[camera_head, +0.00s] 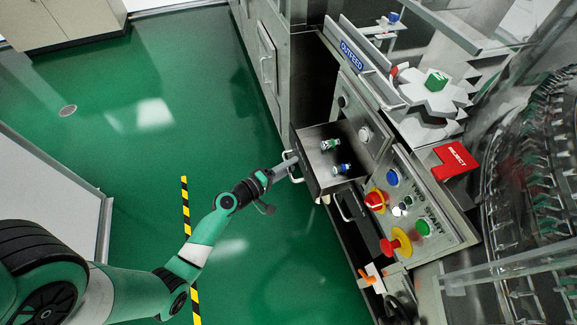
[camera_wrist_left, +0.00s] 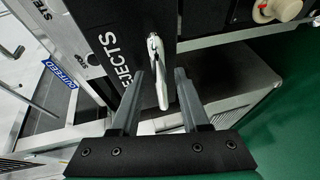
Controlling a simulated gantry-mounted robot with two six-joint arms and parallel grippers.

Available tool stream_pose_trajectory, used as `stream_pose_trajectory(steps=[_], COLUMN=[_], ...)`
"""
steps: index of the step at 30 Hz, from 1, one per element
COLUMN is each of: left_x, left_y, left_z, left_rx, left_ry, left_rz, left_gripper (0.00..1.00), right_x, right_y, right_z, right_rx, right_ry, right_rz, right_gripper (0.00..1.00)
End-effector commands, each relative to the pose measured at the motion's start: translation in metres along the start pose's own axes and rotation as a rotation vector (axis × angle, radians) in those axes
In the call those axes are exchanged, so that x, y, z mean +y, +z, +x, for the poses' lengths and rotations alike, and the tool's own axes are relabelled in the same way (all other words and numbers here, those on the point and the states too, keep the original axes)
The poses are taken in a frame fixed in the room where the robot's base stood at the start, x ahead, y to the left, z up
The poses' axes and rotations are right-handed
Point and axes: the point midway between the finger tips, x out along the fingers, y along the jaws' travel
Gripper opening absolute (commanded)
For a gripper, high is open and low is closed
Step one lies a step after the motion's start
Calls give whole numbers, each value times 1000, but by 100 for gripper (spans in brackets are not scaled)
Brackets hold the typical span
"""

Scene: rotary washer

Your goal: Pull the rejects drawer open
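The rejects drawer (camera_head: 309,177) stands pulled out from the machine front, its inside showing in the head view. Two small vials with green and blue parts (camera_head: 331,144) (camera_head: 342,168) lie in it. Its front, lettered "REJECTS" (camera_wrist_left: 112,50), and its pale bar handle (camera_wrist_left: 158,72) show in the left wrist view. My left gripper (camera_head: 287,167) is at the handle, in front of the drawer. Its two fingers (camera_wrist_left: 157,82) are apart, one on each side of the handle, with gaps visible. My right gripper is not in view.
A control panel with a red knob (camera_head: 376,199), colored buttons and a yellow-ringed red knob (camera_head: 397,242) is right of the drawer. A red reject sign (camera_head: 455,160) and the outfeed (camera_head: 352,54) lie beyond. Green floor (camera_head: 230,130) is clear in front.

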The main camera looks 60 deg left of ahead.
Motion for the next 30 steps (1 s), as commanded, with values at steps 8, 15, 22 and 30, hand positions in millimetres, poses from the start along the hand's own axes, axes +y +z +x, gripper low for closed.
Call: stream_pose_trajectory(steps=[8,15,22,30], left_x=[-1,0,0,0], left_y=[0,0,-1,0], left_z=[-1,-33,-88,-116], left_rx=[-1,3,5,1], left_ry=[-2,-5,-4,-1], left_rz=[-1,-4,-4,-1], left_gripper=[47,47,47,47], right_x=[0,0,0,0], right_y=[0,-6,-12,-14], right_z=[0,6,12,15], right_rx=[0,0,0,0], right_ry=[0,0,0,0], right_rz=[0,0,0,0], right_gripper=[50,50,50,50])
